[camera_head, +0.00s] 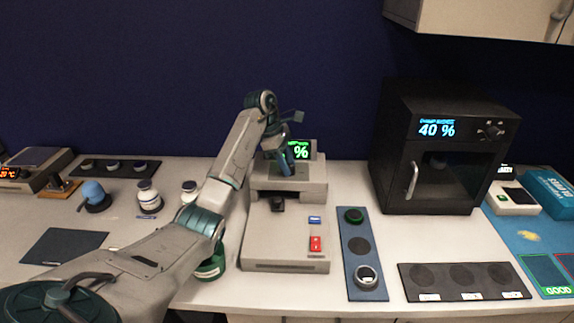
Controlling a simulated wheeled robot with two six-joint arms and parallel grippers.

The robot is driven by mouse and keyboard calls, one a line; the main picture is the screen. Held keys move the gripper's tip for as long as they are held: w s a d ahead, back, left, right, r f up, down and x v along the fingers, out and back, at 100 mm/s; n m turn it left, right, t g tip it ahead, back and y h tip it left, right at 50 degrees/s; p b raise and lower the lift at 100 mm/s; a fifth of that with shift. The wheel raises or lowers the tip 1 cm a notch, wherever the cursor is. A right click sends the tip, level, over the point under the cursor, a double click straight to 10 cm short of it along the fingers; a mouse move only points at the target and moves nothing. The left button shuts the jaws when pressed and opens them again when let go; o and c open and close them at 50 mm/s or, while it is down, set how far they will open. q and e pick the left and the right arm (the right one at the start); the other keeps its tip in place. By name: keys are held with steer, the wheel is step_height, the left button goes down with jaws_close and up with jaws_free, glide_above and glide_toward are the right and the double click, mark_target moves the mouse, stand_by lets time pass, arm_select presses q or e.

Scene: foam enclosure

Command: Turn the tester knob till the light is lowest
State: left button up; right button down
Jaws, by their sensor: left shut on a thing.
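The tester (262,238) is a light grey stepped machine in the middle of the bench, with a red switch and a blue label on its front deck. Its small screen (301,151) shows a green "%" sign; the digits are hidden behind my arm. My left gripper (287,168) points down at the raised rear part of the tester. It is shut on what seems to be the tester knob, mostly hidden by the fingers. A small black part (278,204) stands on the tester's face below the gripper. My right gripper is out of view.
A blue strip (361,278) with round spots lies right of the tester, beside a dark three-spot tray (423,292). A black chamber (440,150) reading 40 % stands behind. Bottles (148,196) and a dark mat (64,246) lie left of my arm.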

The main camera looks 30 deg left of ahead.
arm_select(q)
steer(key=shift+r+m+p, duration=0.3)
steer(key=shift+m+p, duration=0.25)
steer(key=shift+m, duration=0.05)
steer(key=shift+w+f+m+g+p, duration=0.1)
steer(key=shift+m+g+p, duration=0.3)
steer(key=shift+p, duration=0.05)
steer(key=o, duration=1)
steer(key=shift+f, duration=0.1)
steer(key=shift+c, duration=0.2)
